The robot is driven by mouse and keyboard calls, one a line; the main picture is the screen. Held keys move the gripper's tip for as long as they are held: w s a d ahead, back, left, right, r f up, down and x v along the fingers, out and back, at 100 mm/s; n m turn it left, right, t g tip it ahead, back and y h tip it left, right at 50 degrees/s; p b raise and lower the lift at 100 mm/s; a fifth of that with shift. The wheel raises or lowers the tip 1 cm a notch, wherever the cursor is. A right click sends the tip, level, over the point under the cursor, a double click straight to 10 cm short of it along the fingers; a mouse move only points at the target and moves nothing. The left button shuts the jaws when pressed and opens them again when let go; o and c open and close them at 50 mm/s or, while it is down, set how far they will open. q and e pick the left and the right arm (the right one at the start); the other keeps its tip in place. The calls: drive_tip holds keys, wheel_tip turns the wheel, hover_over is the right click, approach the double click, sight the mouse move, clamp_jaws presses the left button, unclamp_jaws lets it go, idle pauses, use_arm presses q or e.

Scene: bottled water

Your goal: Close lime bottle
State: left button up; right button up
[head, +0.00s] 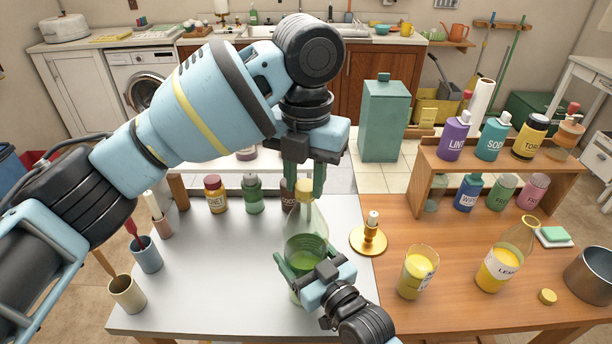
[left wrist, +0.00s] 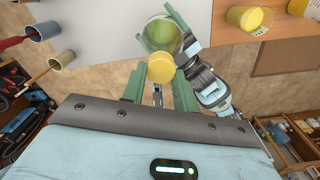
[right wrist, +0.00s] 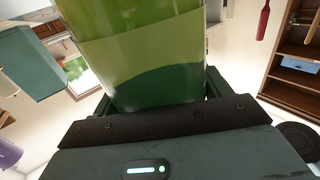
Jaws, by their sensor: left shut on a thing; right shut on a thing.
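The lime bottle (head: 304,250), clear with green liquid, stands upright near the front of the grey table. My right gripper (head: 310,264) is shut around its body; the green side fills the right wrist view (right wrist: 155,55). My left gripper (head: 303,182) comes from above, shut on a yellow cap (left wrist: 161,68). In the head view the cap (head: 304,188) is at the top of the bottle neck, partly hidden by the fingers. The bottle (left wrist: 162,34) appears just beyond the cap in the left wrist view. I cannot tell whether they touch.
A gold candle holder (head: 369,240) stands right of the bottle. A yellow glass (head: 416,270), an open lemon bottle (head: 503,262) and a loose cap (head: 547,297) are on the wooden table. Small jars (head: 252,195) stand behind; cups (head: 127,293) are at the left edge.

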use_arm(q)
drive_tip(key=m, duration=0.6)
drive_tip(key=shift+a, duration=0.1)
drive_tip(key=o, duration=0.9)
drive_tip(key=shift+r, duration=2.25)
